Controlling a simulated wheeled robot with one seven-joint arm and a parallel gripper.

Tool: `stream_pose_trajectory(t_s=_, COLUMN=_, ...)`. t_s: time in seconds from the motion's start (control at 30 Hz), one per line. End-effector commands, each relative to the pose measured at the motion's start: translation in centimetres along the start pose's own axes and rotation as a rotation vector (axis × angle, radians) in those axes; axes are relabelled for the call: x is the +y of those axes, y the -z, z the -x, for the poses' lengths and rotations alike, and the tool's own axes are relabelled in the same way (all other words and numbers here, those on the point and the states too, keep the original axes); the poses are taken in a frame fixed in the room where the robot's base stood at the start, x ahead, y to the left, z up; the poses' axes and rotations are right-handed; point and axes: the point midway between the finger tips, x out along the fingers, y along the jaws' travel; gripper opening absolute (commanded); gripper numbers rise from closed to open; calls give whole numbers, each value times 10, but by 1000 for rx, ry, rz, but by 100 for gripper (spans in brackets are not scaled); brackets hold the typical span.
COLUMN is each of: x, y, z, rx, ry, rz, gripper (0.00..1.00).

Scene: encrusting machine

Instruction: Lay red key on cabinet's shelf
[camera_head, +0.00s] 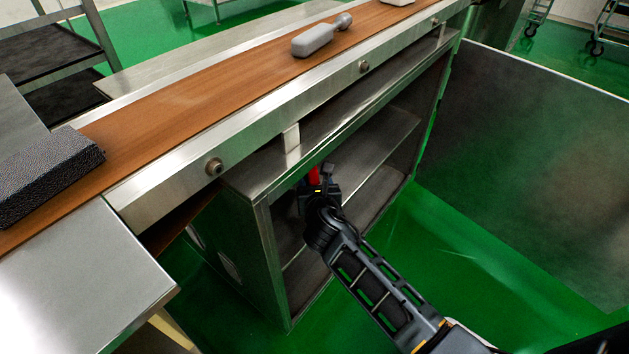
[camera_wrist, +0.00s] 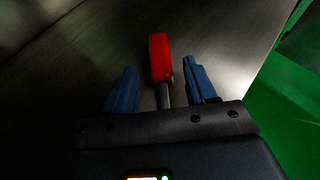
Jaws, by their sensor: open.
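The red key (camera_wrist: 160,58) lies on a dark grey metal surface in the wrist view, its red head pointing away from me and its grey shaft toward my gripper. My gripper (camera_wrist: 163,82) is open, with one blue finger on each side of the key and gaps on both sides. In the head view, my gripper (camera_head: 322,180) reaches into the open metal cabinet (camera_head: 263,228) at the level of its shelf (camera_head: 362,148). A bit of the red key (camera_head: 313,176) shows there beside it; the rest is hidden.
The cabinet door (camera_head: 535,165) stands wide open on the right. A conveyor with a brown belt (camera_head: 190,100) runs above the cabinet and carries a grey rounded object (camera_head: 313,40). The green floor in front of the cabinet is clear around my arm.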

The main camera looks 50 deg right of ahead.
Motion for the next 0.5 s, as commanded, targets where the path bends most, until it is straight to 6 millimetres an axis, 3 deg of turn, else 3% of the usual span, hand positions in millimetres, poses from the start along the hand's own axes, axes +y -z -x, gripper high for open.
stream_pose_trajectory(t_s=0.3, x=0, y=-2, z=67, rx=1, ry=-4, rz=2, gripper=56)
stream_pose_trajectory(t_s=0.5, x=0, y=-1, z=96, rx=1, ry=-2, rz=2, gripper=56)
